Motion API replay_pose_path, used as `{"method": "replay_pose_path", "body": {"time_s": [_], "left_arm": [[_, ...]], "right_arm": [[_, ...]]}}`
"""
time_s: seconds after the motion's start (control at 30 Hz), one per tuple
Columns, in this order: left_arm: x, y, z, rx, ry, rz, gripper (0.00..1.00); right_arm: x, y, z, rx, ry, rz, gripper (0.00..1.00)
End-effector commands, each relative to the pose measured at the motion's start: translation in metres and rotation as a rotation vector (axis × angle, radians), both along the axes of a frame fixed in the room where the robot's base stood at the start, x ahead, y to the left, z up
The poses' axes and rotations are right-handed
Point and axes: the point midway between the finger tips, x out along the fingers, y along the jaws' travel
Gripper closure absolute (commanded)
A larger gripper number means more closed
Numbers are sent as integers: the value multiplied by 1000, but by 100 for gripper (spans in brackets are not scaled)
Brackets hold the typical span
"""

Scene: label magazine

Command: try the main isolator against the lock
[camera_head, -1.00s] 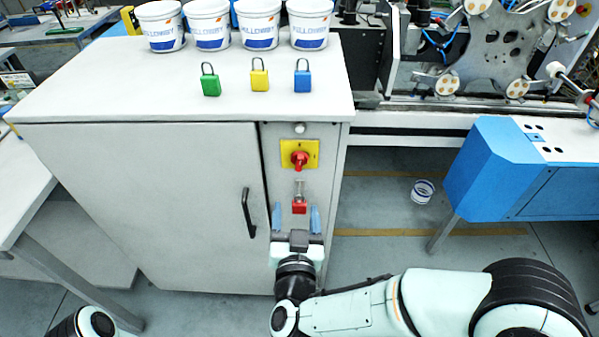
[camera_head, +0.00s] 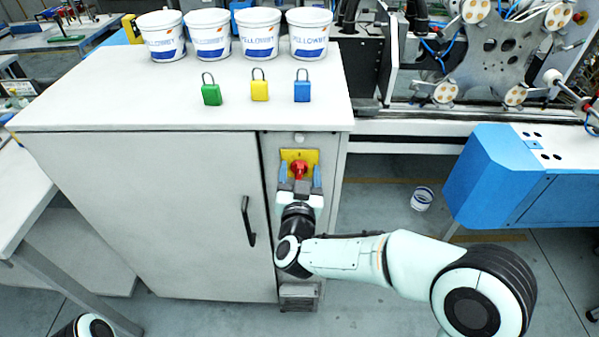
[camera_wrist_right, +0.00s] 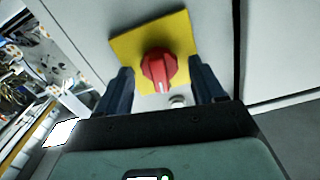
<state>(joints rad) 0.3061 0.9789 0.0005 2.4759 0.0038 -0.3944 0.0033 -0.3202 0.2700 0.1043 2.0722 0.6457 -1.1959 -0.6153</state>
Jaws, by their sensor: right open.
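The main isolator is a red rotary knob (camera_head: 298,168) on a yellow plate (camera_head: 313,156), high on the cabinet's narrow right front panel. In the right wrist view the red knob (camera_wrist_right: 158,70) sits on the yellow plate (camera_wrist_right: 128,48), with a small silver part (camera_wrist_right: 178,101) just below it. My right gripper (camera_head: 300,176) is open, its blue fingers on either side of the knob. In the right wrist view, gaps show between the knob and the fingers of the gripper (camera_wrist_right: 160,78). The red padlock below the isolator is hidden behind my gripper. My left gripper is out of view.
Green (camera_head: 211,94), yellow (camera_head: 260,91) and blue (camera_head: 302,92) padlocks stand on the cabinet top (camera_head: 130,90), in front of several white buckets (camera_head: 309,38). A black door handle (camera_head: 248,221) is left of my right arm. A blue machine housing (camera_head: 490,170) stands at right.

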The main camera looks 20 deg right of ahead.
Motion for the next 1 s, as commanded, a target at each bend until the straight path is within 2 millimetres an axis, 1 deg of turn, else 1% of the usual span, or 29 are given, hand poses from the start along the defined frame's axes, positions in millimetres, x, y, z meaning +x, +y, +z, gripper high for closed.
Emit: {"method": "replay_pose_path", "body": {"time_s": [0.27,0.3,0.33,0.37,0.4,0.43,0.47,0.6,0.8,1.0], "left_arm": [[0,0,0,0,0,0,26],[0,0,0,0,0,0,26],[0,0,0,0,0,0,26],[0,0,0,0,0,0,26],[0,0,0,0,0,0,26],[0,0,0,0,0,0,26],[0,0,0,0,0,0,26],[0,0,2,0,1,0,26],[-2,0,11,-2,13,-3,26],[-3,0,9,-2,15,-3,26]], "right_arm": [[2,0,-1,-1,1,1,32],[2,0,-1,-1,1,1,38],[2,0,-1,-1,1,1,48],[2,0,-1,-1,1,1,58],[2,0,-1,-1,1,1,71],[2,0,-1,-1,1,1,81],[2,0,-1,-1,1,1,86],[2,0,0,-19,6,1,86],[2,1,1,-163,47,2,86],[2,1,0,-181,52,2,86]]}}
